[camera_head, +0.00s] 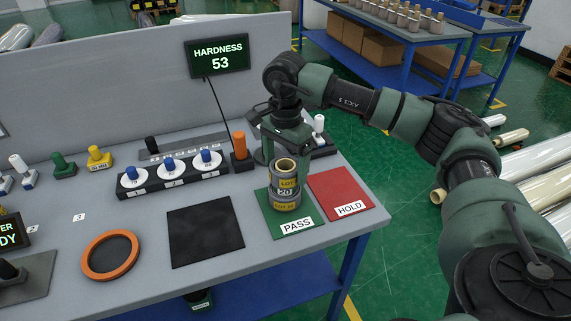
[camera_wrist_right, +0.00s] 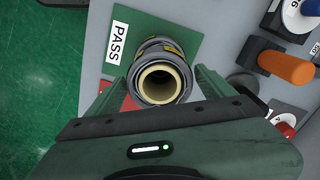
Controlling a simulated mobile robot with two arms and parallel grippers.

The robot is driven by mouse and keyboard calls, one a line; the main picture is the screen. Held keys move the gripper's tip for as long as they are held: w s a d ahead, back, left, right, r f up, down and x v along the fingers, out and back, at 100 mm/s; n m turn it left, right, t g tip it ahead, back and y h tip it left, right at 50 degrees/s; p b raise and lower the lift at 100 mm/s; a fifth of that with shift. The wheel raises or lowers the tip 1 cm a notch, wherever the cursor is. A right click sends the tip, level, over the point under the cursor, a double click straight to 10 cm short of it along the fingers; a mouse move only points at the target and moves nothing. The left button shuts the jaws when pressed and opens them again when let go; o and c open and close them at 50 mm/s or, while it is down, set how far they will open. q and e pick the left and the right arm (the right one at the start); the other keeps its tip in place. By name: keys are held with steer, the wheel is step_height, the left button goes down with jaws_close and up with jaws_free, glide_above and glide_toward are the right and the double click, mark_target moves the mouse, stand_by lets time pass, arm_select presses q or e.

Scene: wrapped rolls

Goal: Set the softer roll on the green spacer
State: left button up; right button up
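Grey wrapped material with yellow "LOT 20" labels and a cream core (camera_head: 286,168) stands upright on the green PASS mat (camera_head: 277,228). I cannot tell whether it is one tall roll or two stacked. My right gripper (camera_head: 286,150) is above and around its top, pointing down. In the right wrist view the cream core (camera_wrist_right: 160,83) sits between the fingers, with gaps at both sides, so the gripper looks open. The green mat (camera_wrist_right: 148,24) shows beyond it. No part named a spacer is clearly identifiable. My left gripper is not in view.
A display (camera_head: 219,57) reads HARDNESS 53. The red HOLD mat (camera_head: 335,187) adjoins the green one on the right. A black mat (camera_head: 205,236), an orange ring (camera_head: 110,246) and a row of numbered white discs (camera_head: 169,165) lie to the left. The table's right edge is close.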

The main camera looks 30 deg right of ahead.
steer(key=shift+r, duration=0.1)
steer(key=shift+r+p, duration=0.3)
step_height(320, 180, up, 12)
steer(key=b, duration=0.1)
stand_by(0.3)
steer(key=shift+s+f, duration=0.1)
steer(key=shift+f, duration=0.1)
stand_by(0.3)
